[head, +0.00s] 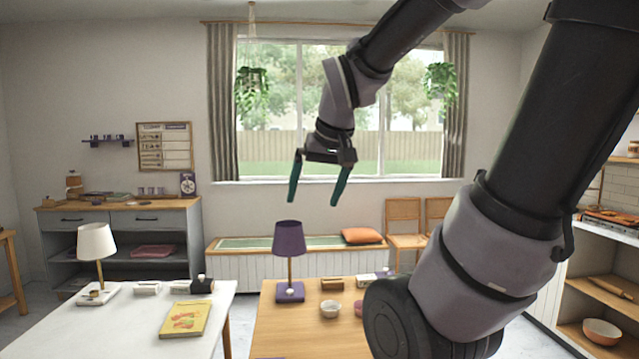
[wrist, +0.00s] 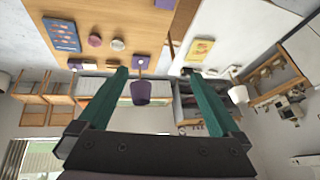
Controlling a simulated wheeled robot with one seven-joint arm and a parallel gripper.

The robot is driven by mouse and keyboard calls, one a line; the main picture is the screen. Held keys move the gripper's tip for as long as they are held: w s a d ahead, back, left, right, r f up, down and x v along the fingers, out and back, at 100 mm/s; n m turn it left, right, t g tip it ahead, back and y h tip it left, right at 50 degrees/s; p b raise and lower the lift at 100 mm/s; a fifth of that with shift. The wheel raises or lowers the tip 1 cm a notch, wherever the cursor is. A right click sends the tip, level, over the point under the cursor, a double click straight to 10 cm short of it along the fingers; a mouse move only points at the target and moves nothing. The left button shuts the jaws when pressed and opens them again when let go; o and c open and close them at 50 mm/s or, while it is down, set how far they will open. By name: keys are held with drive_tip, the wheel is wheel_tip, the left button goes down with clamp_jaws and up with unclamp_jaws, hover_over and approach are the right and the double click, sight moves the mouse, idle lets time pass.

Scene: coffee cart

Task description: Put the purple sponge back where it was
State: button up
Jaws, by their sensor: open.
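My gripper (head: 313,200) is open and empty, raised high in front of the window. In the wrist view its two green fingers (wrist: 155,72) are spread, with nothing between them within reach. A small flat purple piece (wrist: 165,4), perhaps the purple sponge, lies near the edge of the wooden table (wrist: 155,45) and is cut off by the top of the wrist view. In the head view a purple sliver (head: 268,357) shows at the bottom edge. The gripper is well apart from it. I cannot tell a marked place for the sponge.
A purple lamp (head: 290,245), a white bowl (head: 330,309) and small boxes stand on the wooden table (head: 290,328). A white table (head: 120,325) to the left holds a white lamp (head: 97,243) and a yellow book (head: 185,319). A gap separates the tables.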

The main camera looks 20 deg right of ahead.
drive_tip(key=s+r, duration=0.1)
drive_tip(key=s+m+y, duration=0.1)
drive_tip(key=s, duration=0.1)
drive_tip(key=s+a+r+m+t, duration=0.1)
drive_tip(key=shift+s+r, duration=0.35)
drive_tip(key=shift+s, duration=0.05)
